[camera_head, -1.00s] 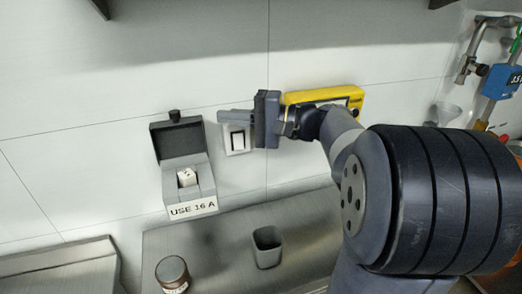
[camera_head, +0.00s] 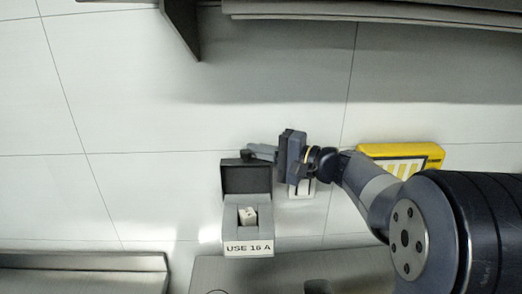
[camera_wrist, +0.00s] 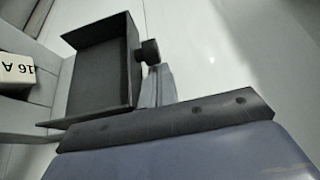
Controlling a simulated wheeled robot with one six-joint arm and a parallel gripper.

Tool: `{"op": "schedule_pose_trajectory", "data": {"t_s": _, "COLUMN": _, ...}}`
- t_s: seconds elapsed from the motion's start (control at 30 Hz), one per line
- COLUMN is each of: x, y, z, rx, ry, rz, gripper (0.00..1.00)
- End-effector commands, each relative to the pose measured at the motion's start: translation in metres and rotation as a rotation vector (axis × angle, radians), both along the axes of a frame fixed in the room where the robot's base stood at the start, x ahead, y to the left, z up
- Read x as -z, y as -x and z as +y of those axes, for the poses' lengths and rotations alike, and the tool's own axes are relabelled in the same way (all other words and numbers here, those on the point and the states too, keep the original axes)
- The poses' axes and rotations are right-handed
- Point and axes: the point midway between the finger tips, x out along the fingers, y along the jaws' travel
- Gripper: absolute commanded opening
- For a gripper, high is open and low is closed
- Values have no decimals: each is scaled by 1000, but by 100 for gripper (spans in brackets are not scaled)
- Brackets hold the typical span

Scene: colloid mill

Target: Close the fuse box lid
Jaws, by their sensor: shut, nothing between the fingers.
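The fuse box (camera_head: 235,223) is a grey box on the wall, labelled "USE 16 A", with a white fuse (camera_head: 248,215) inside. Its dark lid (camera_head: 246,180) stands open, raised above the box, with a small dark knob (camera_head: 247,155) at its top edge. My gripper (camera_head: 252,152) is shut and empty, its fingers pointing left at the knob. In the wrist view the fingers (camera_wrist: 158,88) are beside the knob (camera_wrist: 150,52) and the open lid (camera_wrist: 103,72); I cannot tell whether they touch.
A white wall switch (camera_head: 302,189) is below my gripper, partly hidden. A yellow panel (camera_head: 402,158) is on the wall to the right, behind my arm. A shelf and bracket (camera_head: 181,22) are above. A metal counter (camera_head: 290,270) lies below; the wall to the left is clear.

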Motion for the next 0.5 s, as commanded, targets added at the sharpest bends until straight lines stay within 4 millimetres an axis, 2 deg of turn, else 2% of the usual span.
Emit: {"op": "schedule_pose_trajectory", "data": {"t_s": 0.5, "x": 1, "y": 6, "z": 0, "rx": 0, "ry": 1, "rz": -51, "gripper": 0}}
